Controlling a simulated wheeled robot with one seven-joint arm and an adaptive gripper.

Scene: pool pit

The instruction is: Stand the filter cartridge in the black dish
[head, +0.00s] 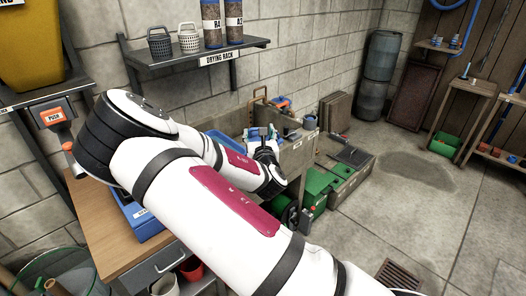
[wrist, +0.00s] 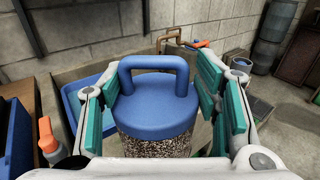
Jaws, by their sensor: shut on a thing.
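The filter cartridge (wrist: 155,95) fills the middle of the wrist view. It has a blue lid with a blue loop handle and a clear body of speckled grains. My gripper (wrist: 163,72) has its teal-padded fingers on both sides of the lid and is shut on it. The cartridge looks about upright; its lower end is hidden. In the head view my gripper (head: 262,136) is small and partly hidden by my arm, above the low benches and bins. I cannot make out the black dish in either view.
A drying rack shelf (head: 205,60) on the wall holds two baskets and two similar cartridges (head: 233,22). A wooden counter (head: 105,235) at left carries a blue device (head: 140,215). Green boxes (head: 318,185) stand beyond my arm. Open floor (head: 420,225) lies at right.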

